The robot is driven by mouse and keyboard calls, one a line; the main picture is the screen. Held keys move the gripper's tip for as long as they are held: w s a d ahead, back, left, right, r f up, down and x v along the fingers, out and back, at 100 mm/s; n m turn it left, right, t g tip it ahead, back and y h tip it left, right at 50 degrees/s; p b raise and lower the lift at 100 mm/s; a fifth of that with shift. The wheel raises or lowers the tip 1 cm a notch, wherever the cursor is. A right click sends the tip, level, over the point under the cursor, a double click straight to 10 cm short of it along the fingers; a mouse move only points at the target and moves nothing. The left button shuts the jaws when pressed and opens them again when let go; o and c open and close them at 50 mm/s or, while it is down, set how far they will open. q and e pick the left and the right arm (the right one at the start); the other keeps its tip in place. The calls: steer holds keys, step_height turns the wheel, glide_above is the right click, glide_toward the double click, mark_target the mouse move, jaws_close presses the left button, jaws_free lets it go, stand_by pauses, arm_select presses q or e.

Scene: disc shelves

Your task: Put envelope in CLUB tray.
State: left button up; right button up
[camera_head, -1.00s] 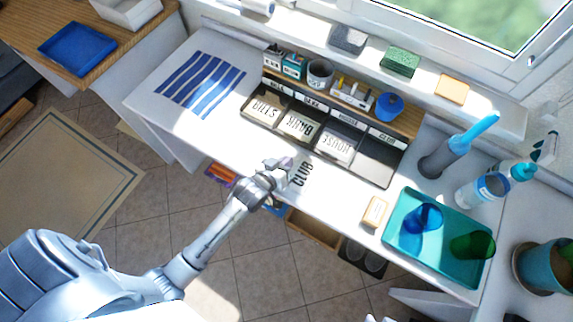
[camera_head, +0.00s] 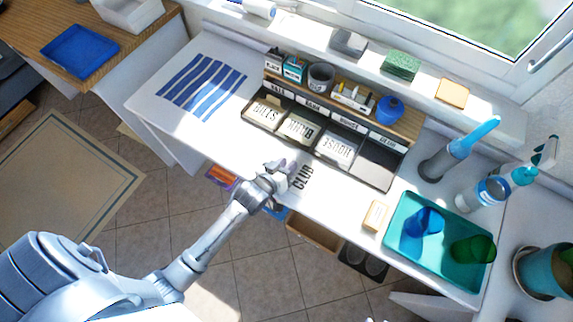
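A white envelope marked CLUB (camera_head: 303,177) lies on the white desk, its edges hard to tell from the bright surface. My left gripper (camera_head: 288,166) is at its left edge, low over the desk; whether the fingers are open or shut on it does not show. The black sorter holds BILLS (camera_head: 263,113), BANK (camera_head: 297,129) and HOUSE (camera_head: 337,148) envelopes in its compartments.
A wooden shelf with cups and a blue pot (camera_head: 389,108) stands behind the sorter. A teal tray (camera_head: 407,253) with blue and green cups is at the right, beside a small tan block (camera_head: 375,216). A striped blue cloth (camera_head: 202,86) lies at the left.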

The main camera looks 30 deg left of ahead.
step_height(320, 180, up, 3)
steer(key=p, duration=0.2)
steer(key=shift+f+p, duration=0.15)
steer(key=shift+p, duration=0.2)
steer(key=shift+d, duration=0.15)
steer(key=shift+c, duration=0.3)
arm_select(q)
steer(key=s+r+m+g, duration=0.2)
steer(key=s+g, duration=0.3)
steer(key=s, duration=0.7)
steer(key=s+r+m+g, duration=0.3)
steer(key=s+g, duration=0.2)
steer(key=s, duration=0.7)
steer(key=shift+s+a+r+y, duration=0.2)
steer(key=shift+a+r+y, duration=0.1)
steer(key=shift+y, duration=0.1)
arm_select(e)
steer(key=shift+c, duration=0.3)
arm_select(q)
steer(key=shift+f, duration=0.1)
